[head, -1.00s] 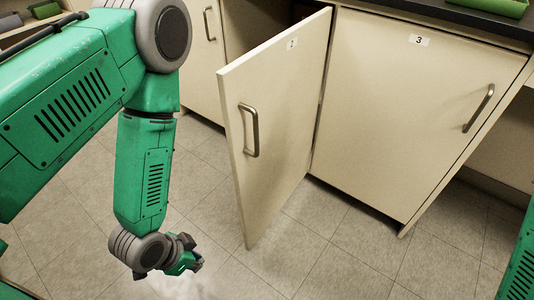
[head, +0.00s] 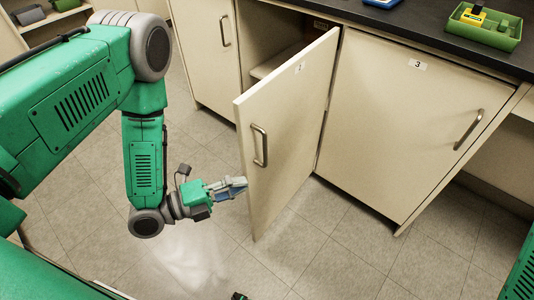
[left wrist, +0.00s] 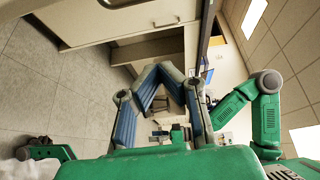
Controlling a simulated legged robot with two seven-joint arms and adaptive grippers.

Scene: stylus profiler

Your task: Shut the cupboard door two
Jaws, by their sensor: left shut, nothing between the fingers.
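Cupboard door two (head: 290,130) is a cream panel with a metal bar handle (head: 259,145). In the head view it stands wide open, hinged at its right side, with its outer face toward me. The opening behind its top left shows a dark inside with a shelf (head: 275,62). My left gripper (head: 243,187) is shut and empty. Its fingertips are at the door's free left edge, below the handle; I cannot tell whether they touch. In the left wrist view the bluish-grey gripper fingers (left wrist: 167,75) point at the cupboard front.
Cupboard door three (head: 400,120) is closed, right of door two. Another closed door (head: 207,50) is at the left. A dark worktop (head: 440,30) above carries a green tray (head: 485,30) with a yellow item. Tiled floor (head: 330,255) is free in front.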

